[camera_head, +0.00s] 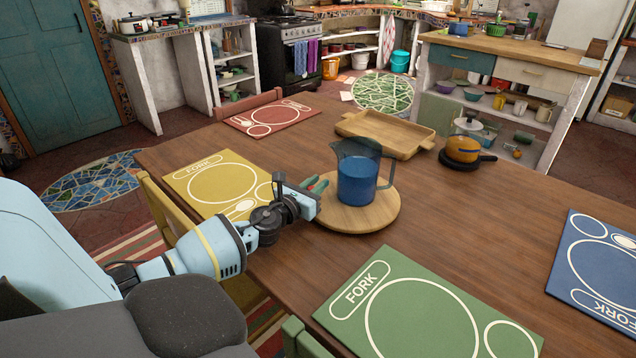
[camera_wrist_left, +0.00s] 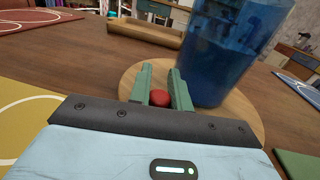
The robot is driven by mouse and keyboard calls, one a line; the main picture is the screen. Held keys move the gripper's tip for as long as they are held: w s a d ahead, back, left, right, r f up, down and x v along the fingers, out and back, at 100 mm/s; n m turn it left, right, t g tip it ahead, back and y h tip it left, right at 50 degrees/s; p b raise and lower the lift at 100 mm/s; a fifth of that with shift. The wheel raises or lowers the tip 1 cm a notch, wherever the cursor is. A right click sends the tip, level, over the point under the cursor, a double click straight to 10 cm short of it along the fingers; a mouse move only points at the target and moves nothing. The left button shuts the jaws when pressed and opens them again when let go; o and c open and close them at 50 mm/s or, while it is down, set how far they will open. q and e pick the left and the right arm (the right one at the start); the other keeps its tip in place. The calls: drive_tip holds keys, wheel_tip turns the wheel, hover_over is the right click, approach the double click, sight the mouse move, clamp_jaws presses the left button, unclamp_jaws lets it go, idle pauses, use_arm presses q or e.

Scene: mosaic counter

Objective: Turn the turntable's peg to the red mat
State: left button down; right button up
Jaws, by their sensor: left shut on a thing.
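The round wooden turntable (camera_head: 378,215) stands on the table with a jug (camera_head: 358,178) of blue liquid on it. Its red peg (camera_wrist_left: 160,98) is at the rim, on the side toward the yellow mat (camera_head: 215,184). My left gripper (camera_head: 316,185) reaches in from the left and its green fingers are shut on the peg, close beside the jug. The red mat (camera_head: 271,116) lies at the table's far left edge, beyond the yellow mat; it also shows at upper left in the left wrist view (camera_wrist_left: 36,22). My right gripper is not in view.
A wooden tray (camera_head: 385,134) lies behind the jug. An orange-brown pot (camera_head: 462,150) stands on a dark base to the right. A green mat (camera_head: 425,312) is in front and a blue mat (camera_head: 597,262) at right. The tabletop between turntable and blue mat is clear.

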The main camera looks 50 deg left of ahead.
use_arm(q)
drive_tip(key=shift+w+a+m+h+b, duration=0.25)
drive_tip(key=shift+a+m+h+b, duration=0.05)
drive_tip(key=shift+h+b, duration=0.15)
drive_tip(key=shift+w+a+m+h+b, duration=0.15)
drive_tip(key=shift+w+m+h+b, duration=0.2)
drive_tip(key=shift+h+b, duration=0.3)
drive_tip(key=c, duration=1.3)
unclamp_jaws()
